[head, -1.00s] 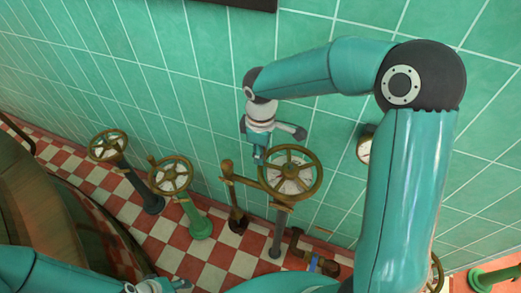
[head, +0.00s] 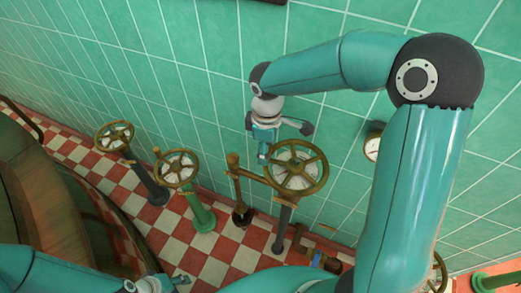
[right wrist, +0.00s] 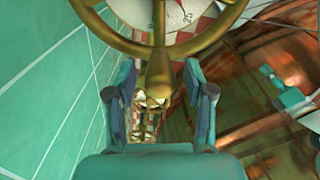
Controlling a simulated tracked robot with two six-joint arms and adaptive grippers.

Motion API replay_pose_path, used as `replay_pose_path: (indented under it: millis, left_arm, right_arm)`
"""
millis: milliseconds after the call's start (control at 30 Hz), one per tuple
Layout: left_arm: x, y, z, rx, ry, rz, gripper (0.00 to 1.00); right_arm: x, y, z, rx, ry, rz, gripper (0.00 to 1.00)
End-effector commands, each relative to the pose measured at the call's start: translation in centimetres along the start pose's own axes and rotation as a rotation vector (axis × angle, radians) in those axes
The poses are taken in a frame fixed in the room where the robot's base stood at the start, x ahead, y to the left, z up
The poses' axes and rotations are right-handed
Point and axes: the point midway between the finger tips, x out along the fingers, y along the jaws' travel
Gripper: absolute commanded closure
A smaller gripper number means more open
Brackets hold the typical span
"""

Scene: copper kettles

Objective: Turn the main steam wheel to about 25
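The main steam wheel is probably the large brass handwheel (head: 298,167) in the middle of the head view. A white dial sits beneath its spokes. In the right wrist view, the wheel's brass rim (right wrist: 105,35) crosses the top, and part of the dial (right wrist: 190,14) shows a "20" and a bit of red. My right gripper (head: 264,150) is at the wheel's upper left edge. In the right wrist view, its fingers (right wrist: 160,105) are open, one on each side of a brass knob (right wrist: 158,75), with gaps visible. My left gripper (head: 178,283) is low in the head view, away from the wheel.
Two smaller handwheels stand to the left, one on a dark post (head: 115,136) and one on a green post (head: 176,168). A tiled wall (head: 190,60) rises behind. A round gauge (head: 372,147) is on the wall. A large rounded vessel (head: 50,210) fills the left.

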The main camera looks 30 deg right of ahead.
Motion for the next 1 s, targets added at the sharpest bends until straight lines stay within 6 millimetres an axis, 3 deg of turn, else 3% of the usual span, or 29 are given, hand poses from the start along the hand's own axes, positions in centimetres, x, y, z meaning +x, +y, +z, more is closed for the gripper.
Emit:
replay_pose_path:
  millis: [233,367,800,1000]
  left_arm:
    - [-0.1,0.0,0.0,0.0,0.0,0.0,0.6]
    - [-0.1,0.0,0.0,0.0,0.0,0.0,0.6]
    - [-0.1,0.0,0.0,0.0,0.0,0.0,0.6]
    - [-0.1,0.0,0.0,0.0,0.0,0.0,0.6]
  right_arm:
    - [-0.3,0.1,0.0,0.001,0.0,0.002,0.47]
    - [-1.5,0.1,0.0,0.001,0.001,0.004,0.47]
    - [-9.7,0.1,0.1,0.001,0.002,0.003,0.47]
    - [-11.6,0.0,0.1,0.002,0.001,0.001,0.47]
